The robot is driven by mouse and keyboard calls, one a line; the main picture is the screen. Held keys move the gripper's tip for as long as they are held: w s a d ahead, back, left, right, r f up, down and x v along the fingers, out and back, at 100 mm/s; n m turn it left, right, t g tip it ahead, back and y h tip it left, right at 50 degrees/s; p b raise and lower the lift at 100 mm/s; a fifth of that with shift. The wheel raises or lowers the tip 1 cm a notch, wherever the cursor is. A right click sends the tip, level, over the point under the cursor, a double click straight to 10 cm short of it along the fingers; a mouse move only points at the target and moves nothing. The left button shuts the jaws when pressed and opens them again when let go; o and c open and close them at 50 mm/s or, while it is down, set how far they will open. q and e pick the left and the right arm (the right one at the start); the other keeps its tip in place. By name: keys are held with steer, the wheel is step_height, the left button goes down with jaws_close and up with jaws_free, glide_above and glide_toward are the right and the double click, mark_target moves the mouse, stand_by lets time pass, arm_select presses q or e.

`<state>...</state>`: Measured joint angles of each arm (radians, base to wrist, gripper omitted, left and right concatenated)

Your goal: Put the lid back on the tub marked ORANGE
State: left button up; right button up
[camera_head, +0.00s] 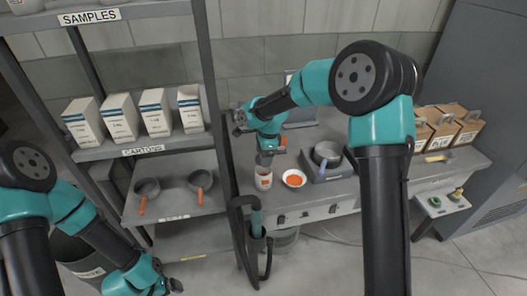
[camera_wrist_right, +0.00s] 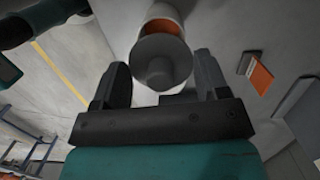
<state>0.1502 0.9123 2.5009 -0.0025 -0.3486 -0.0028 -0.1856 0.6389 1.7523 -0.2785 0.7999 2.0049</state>
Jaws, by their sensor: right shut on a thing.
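The white tub with an orange label (camera_head: 263,182) stands upright on the bench. Its pale side and orange band also show in the right wrist view (camera_wrist_right: 166,22). My right gripper (camera_head: 266,158) is directly above the tub. In the right wrist view the gripper (camera_wrist_right: 160,85) is shut on the knob of a round grey lid (camera_wrist_right: 160,50). The lid lines up with the tub's top there, but I cannot tell whether it touches the rim. The label text is too small to read. My left gripper (camera_head: 168,287) is low at the bottom left, away from the tub; its jaws are unclear.
A white dish with orange contents (camera_head: 294,178) stands just right of the tub. A grey pot (camera_head: 327,153) is further right, with brown boxes (camera_head: 440,128) beyond. A shelf rack with cartons (camera_head: 120,118) and two pans (camera_head: 147,188) stands left. A dark looped object (camera_head: 256,240) hangs in front.

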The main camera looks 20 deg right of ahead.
steer(key=shift+f, duration=2.1)
steer(key=shift+f, duration=0.15)
stand_by(0.7)
steer(key=o, duration=1)
steer(key=shift+r, duration=3.55)
jaws_close()
